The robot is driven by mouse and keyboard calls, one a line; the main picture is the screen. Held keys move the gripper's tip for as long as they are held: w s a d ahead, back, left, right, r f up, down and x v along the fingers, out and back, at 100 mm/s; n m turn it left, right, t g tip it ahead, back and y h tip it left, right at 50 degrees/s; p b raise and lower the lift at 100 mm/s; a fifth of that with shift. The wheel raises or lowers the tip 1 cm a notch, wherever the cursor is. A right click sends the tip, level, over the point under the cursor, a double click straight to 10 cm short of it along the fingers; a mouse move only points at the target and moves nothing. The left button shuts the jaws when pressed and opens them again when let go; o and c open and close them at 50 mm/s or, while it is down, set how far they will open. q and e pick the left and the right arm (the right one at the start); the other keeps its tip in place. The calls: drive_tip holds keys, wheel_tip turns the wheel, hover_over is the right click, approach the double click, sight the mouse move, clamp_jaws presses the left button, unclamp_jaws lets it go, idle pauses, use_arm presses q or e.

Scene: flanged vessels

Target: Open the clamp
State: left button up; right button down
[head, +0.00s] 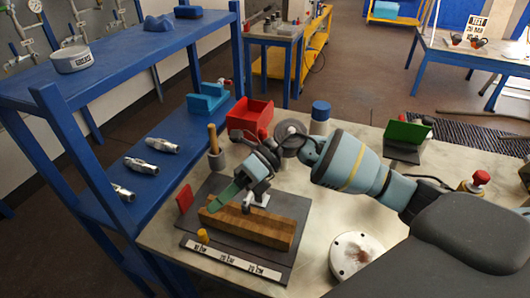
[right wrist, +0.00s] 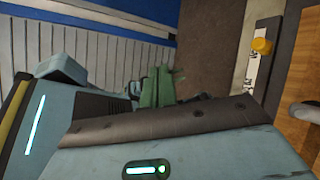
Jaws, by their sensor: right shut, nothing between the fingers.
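A long wooden block (head: 270,229) lies on a dark base plate (head: 215,178) on the table. A small pale metal part (head: 262,199) shows at the block's far side, partly hidden by my right gripper; it may be part of the clamp. A grey rounded piece (right wrist: 304,111) over the wood (right wrist: 296,75) shows in the right wrist view. My right gripper (head: 222,202), with green fingers, is shut and empty above the block's left end. Its green fingers also show in the right wrist view (right wrist: 158,86). I cannot make out the clamp's full shape. My left gripper is not in view.
A yellow knob (head: 202,236) and a white label strip (head: 235,262) lie at the plate's front. A red upright piece (head: 184,198) stands at its left. A red bin (head: 250,115) and a grey holder (head: 216,158) are behind. A blue shelf (head: 150,130) borders the table's left.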

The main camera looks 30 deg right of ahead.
use_arm(q)
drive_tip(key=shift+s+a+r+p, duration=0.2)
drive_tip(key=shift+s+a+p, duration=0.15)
drive_tip(key=shift+p, duration=0.25)
use_arm(e)
drive_tip(key=s+d+m+t+h, duration=0.1)
drive_tip(key=d+m+t, duration=1.5)
drive_tip(key=d, duration=0.5)
drive_tip(key=m, duration=0.2)
drive_tip(key=shift+s+d+f+m+h, duration=0.2)
drive_tip(key=shift+s+f+m+h, duration=0.1)
drive_tip(key=shift+m+h, duration=0.1)
drive_tip(key=shift+w+a, duration=0.1)
drive_tip(key=shift+w, duration=0.05)
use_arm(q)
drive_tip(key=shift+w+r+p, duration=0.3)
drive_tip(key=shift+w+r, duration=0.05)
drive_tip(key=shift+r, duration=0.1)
use_arm(e)
drive_tip(key=w+a, duration=0.4)
drive_tip(key=w, duration=0.6)
drive_tip(key=shift+w, duration=0.3)
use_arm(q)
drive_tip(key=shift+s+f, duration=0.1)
use_arm(e)
drive_tip(key=shift+f, duration=0.1)
